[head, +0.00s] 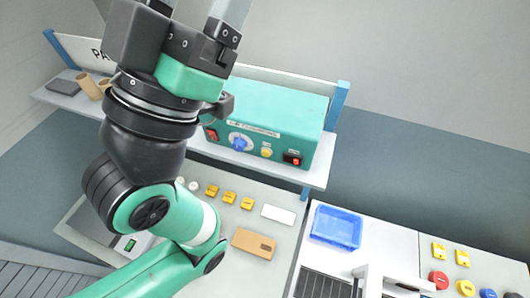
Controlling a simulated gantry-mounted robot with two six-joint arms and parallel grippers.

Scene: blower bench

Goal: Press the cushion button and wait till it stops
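A teal machine box (275,115) stands on the wall shelf in the head view. Its front carries a red rocker switch (211,134), a blue knob (239,144), a small yellow button (266,152) and a black switch with a lit red part (293,159). The labels are too small to read, so I cannot tell which control is the cushion button. My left gripper (198,8) is raised at the top, in front of the box's left end, fingers pointing up. The fingers stand apart with nothing seen between them; their tips are cut off. My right gripper is not in view.
The shelf (318,172) also holds brown cardboard tubes (89,86) and a grey block (63,86) at left. Below lie several yellow pieces (229,198), a white card (278,214) and a brown box (253,244). A blue tray (337,228) and coloured buttons (464,287) are at right.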

